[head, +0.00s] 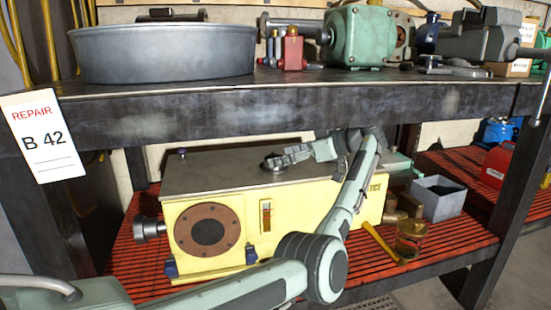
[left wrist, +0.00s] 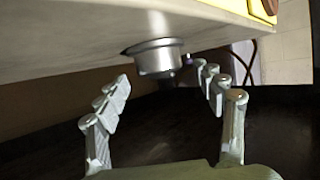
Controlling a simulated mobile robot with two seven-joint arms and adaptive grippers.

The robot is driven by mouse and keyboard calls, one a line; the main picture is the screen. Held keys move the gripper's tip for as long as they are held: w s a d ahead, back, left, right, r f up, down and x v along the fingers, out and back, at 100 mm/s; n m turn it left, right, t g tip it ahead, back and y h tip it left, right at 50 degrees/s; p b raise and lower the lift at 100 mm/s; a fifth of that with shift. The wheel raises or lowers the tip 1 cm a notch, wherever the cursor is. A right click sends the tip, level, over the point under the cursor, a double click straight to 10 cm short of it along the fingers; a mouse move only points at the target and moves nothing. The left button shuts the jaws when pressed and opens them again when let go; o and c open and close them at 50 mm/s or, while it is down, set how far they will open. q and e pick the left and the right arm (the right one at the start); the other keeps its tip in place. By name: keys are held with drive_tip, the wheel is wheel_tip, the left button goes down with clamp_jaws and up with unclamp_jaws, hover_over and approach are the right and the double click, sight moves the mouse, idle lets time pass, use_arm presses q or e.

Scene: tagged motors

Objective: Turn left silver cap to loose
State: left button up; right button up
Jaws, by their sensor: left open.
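The yellow motor (head: 285,215) stands on the lower shelf with a flat grey top. In the left wrist view, a round silver cap (left wrist: 158,58) sticks out from that grey top (left wrist: 75,25). My left gripper (head: 278,160) is low over the motor's top, its arm reaching in from the front. The left wrist view shows the gripper (left wrist: 162,75) open, one finger to each side of the cap, with a visible gap. My right gripper is not in view.
A dark knob (head: 182,151) stands on the motor's top left, and a silver knob (head: 149,229) sticks out from its left end. The upper shelf edge (head: 250,117) runs overhead. A grey bin (head: 438,198) and a yellow-handled hammer (head: 380,243) lie right.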

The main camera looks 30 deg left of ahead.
use_arm(q)
drive_tip(key=d, duration=1.1)
drive_tip(key=shift+w+d, duration=0.25)
drive_tip(key=shift+w, duration=0.2)
drive_tip(key=shift+f, duration=0.1)
